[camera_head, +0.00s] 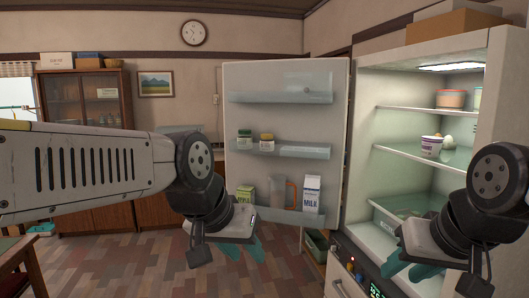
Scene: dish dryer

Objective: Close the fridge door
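The fridge door (290,115) stands wide open in the head view, with its inner side and shelves facing me. It is hinged beside the open, lit fridge (385,180) on the right. My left gripper (245,252) is in front of the door's lower left part, with teal fingers pointing down and away. My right gripper (402,262) is in front of the lower part of the fridge opening. Both grippers' fingers are partly hidden by their wrists, and I see nothing held. I cannot tell whether either touches the door or fridge.
Door shelves hold jars (266,142), a milk carton (312,194) and a pitcher (284,193). Fridge shelves hold containers (451,98) and a cup (431,146). A cabinet (85,97) stands at the back left. The tiled floor (150,262) is clear between the table and fridge.

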